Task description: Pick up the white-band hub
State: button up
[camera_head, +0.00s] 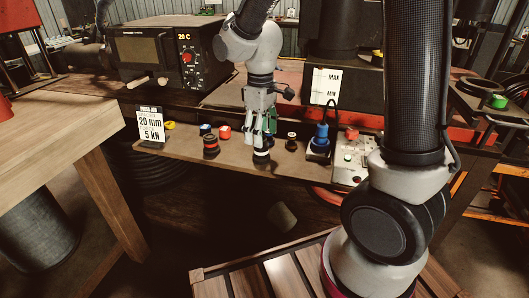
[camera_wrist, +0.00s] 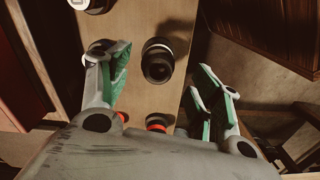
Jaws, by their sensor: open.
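The white-band hub (camera_head: 261,157) is a short dark cylinder with a pale band, standing upright on the narrow wooden shelf. In the wrist view the hub (camera_wrist: 158,62) shows from above, with a dark round opening and a pale ring. My gripper (camera_head: 262,141) is directly above it, pointing down. The fingers with green inner pads are spread, one on each side of the hub in the wrist view (camera_wrist: 162,75). Nothing is held. I cannot tell whether the fingertips have reached the hub's height.
A red-banded dark hub (camera_head: 211,145) stands to the left and a smaller dark piece (camera_head: 291,141) to the right. A blue device (camera_head: 320,142) and a control box (camera_head: 353,158) stand further right. A sign (camera_head: 151,127) stands at the shelf's left end.

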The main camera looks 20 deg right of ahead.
aim_at(261, 152)
notch_tip(261, 152, down, 5)
jog(key=shift+w+d+r, duration=0.1)
jog(key=shift+c, duration=0.3)
grip_shut()
